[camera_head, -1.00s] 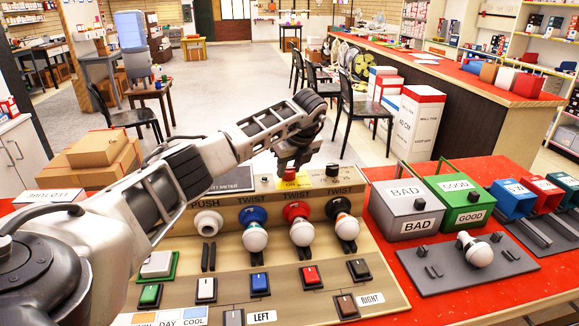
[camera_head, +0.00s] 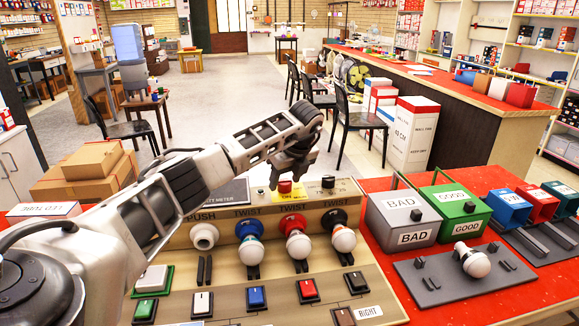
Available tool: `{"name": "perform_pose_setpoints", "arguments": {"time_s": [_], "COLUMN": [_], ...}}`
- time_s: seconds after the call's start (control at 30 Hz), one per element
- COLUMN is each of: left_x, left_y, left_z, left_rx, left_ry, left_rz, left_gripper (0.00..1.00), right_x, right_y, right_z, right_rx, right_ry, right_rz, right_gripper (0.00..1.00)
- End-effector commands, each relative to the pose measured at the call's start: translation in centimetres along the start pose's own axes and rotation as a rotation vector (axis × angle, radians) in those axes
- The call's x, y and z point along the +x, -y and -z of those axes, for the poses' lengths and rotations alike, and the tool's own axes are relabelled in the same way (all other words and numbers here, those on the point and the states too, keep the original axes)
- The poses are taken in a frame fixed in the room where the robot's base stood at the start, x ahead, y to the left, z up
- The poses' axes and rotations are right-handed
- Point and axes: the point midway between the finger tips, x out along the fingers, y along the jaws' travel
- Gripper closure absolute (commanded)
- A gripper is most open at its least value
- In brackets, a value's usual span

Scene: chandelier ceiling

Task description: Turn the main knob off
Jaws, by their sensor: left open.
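The main knob (camera_head: 285,187) is a small red knob on a yellow plate marked "ON" at the top of the beige test panel (camera_head: 180,236). My left gripper (camera_head: 290,174) is open and points down at the knob, with its fingertips close above and around it. I cannot tell whether the fingers touch the knob. My left arm crosses the panel's left part and hides some of the watt meter. My right gripper is not in view.
Bulbs sit in blue, red and black-orange twist sockets (camera_head: 296,226) below the knob, with a white push socket beside them. Several switches line the panel's front. Grey BAD (camera_head: 406,238) and green GOOD (camera_head: 470,229) boxes and a grey tray with a bulb stand to the right.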

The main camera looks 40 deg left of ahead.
Motion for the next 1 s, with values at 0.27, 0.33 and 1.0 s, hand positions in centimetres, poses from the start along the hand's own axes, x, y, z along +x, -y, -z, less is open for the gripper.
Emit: {"name": "perform_pose_setpoints", "arguments": {"time_s": [0.27, 0.33, 1.0], "left_x": [-4.8, -6.5, -15.8], "left_y": [0.1, 0.1, 0.0], "left_z": [-0.1, -0.1, -0.1], "left_rx": [0.000, -0.001, -0.001], "left_ry": [0.002, 0.003, 0.001], "left_rz": [0.007, 0.007, 0.001], "left_gripper": [0.46, 0.46, 0.46], "right_x": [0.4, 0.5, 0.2], "right_y": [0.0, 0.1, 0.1], "right_z": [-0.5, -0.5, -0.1], "right_rx": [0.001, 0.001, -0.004], "right_ry": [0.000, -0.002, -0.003], "right_rz": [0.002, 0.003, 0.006], "right_gripper": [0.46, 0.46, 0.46]}}
